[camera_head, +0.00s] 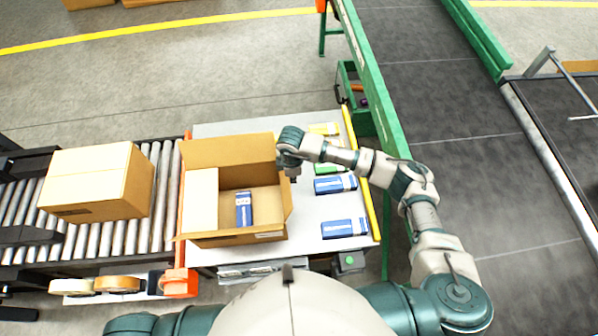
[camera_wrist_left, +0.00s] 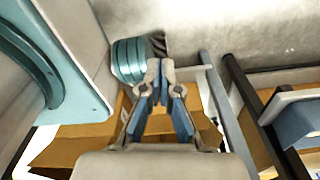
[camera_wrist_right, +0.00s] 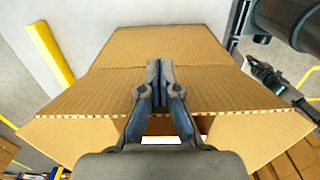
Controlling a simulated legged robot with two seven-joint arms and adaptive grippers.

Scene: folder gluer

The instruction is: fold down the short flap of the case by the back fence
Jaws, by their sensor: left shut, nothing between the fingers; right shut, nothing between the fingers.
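The open brown case (camera_head: 210,241) stands on the table with its back flap (camera_head: 228,150) raised. A narrow flap (camera_head: 288,203) stands up along its right side. A blue-and-white carton (camera_head: 243,209) lies inside, and a pale panel (camera_head: 202,200) covers the left part; I cannot tell whether it is a flap or a carton. My right gripper (camera_head: 293,174) is shut and empty at the case's back right corner. In the right wrist view its tips (camera_wrist_right: 160,70) are over brown cardboard (camera_wrist_right: 165,45); contact is unclear. My left gripper (camera_wrist_left: 158,68) is shut and empty, outside the head view.
A closed carton (camera_head: 97,180) sits on the roller conveyor (camera_head: 160,215) at left. Blue-and-white cartons (camera_head: 345,228) lie on the table (camera_head: 312,257) to the right. A yellow edge strip (camera_head: 366,205) and a green rail (camera_head: 372,75) run along the right.

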